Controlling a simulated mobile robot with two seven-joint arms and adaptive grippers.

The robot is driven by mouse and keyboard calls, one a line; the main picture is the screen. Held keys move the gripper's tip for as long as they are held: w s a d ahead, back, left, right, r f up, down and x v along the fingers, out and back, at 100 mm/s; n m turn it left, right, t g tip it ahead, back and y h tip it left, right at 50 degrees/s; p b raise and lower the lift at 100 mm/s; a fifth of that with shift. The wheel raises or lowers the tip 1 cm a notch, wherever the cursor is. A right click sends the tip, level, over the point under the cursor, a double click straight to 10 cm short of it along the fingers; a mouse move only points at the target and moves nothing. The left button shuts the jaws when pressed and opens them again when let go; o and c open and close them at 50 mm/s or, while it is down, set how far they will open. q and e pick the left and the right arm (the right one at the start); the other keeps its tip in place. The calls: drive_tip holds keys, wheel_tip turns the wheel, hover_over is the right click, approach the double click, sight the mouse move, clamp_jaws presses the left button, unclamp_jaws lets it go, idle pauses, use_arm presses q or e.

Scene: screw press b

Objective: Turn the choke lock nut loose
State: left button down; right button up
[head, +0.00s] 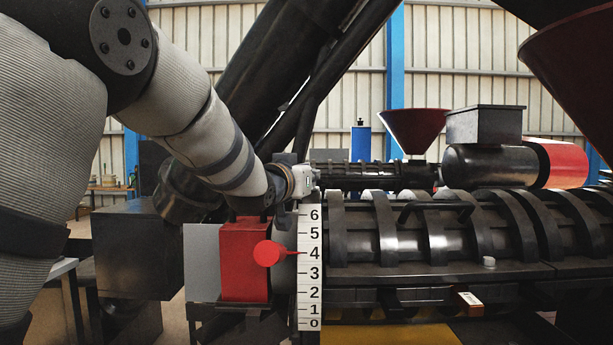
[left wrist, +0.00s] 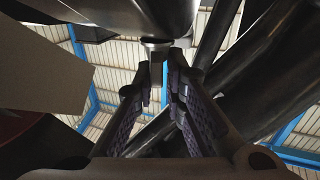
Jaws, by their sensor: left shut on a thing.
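My left gripper (head: 306,181) is at the end of the press barrel, just above the white number scale. In the left wrist view my left gripper (left wrist: 157,78) has its two padded fingers closed in around a small dark part, which I take for the choke lock nut (left wrist: 156,47), under a dark rounded body. The nut is hidden behind my gripper in the head view. The scale (head: 309,262) reads 0 to 6, and a red pointer (head: 268,253) stands at about 4. My right gripper is not in view.
The ribbed press barrel (head: 408,240) runs right from the scale. A red block (head: 243,262) and a grey plate (head: 202,262) stand left of the scale. A second press with a red hopper (head: 413,128) stands behind. Dark beams surround the gripper in the left wrist view.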

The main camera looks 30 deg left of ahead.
use_arm(q)
drive_tip(key=shift+d+f, duration=0.15)
drive_tip(key=c, duration=1.7)
unclamp_jaws()
drive_tip(key=shift+w, duration=0.1)
wheel_tip(320, 180, up, 10)
drive_tip(key=shift+r, duration=0.1)
